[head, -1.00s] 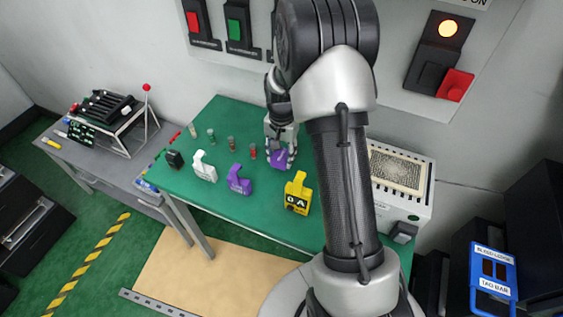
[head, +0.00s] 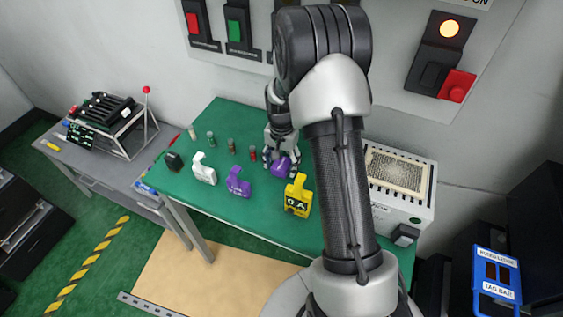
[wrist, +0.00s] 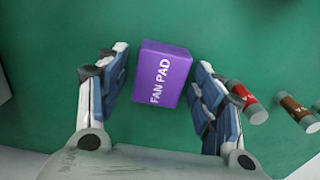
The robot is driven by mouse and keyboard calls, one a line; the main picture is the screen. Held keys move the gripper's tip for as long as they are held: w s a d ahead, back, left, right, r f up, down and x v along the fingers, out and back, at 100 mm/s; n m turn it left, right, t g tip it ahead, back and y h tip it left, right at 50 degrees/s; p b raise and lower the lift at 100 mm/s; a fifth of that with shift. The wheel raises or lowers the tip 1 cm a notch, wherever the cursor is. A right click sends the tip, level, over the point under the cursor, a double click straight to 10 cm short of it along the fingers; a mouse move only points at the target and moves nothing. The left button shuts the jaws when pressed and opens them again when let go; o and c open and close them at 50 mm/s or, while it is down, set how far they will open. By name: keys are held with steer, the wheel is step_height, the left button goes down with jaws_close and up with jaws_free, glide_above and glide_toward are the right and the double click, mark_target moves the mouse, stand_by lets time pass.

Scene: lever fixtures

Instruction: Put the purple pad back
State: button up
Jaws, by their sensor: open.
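The purple pad, a block lettered FAN PAD (wrist: 162,74), lies between my gripper's fingers in the wrist view, with green tabletop around it. In the head view the purple pad (head: 281,168) is partly covered by my gripper (head: 282,162) at the table's middle. My gripper is open, and its two fingers also show in the wrist view (wrist: 159,65). A separate purple hooked tag (head: 238,183) stands to the left of the pad.
On the green table (head: 255,217) stand a white hooked tag (head: 204,173), a yellow tag (head: 298,197) and a small black block (head: 174,161). A white box (head: 399,178) stands at right.

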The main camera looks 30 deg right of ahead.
step_height(320, 180, up, 12)
steer(key=p, duration=0.3)
step_height(320, 180, up, 8)
steer(key=n+t, duration=0.1)
steer(key=n, duration=0.1)
glide_above(281, 163)
steer(key=s+a, duration=0.3)
steer(key=s+a+r+n+t, duration=0.1)
steer(key=s+a+r+n, duration=0.2)
steer(key=s+a+r, duration=0.4)
steer(key=s+a+r+n+t, duration=0.1)
steer(key=s+a+r+n, duration=0.1)
steer(key=s, duration=0.6)
steer(key=s+a+r+n+t, duration=0.1)
steer(key=s+a+r+n, duration=0.1)
steer(key=s, duration=0.5)
steer(key=shift+s+n+t, duration=0.3)
steer(key=shift+s+n, duration=0.1)
steer(key=shift+n, duration=0.3)
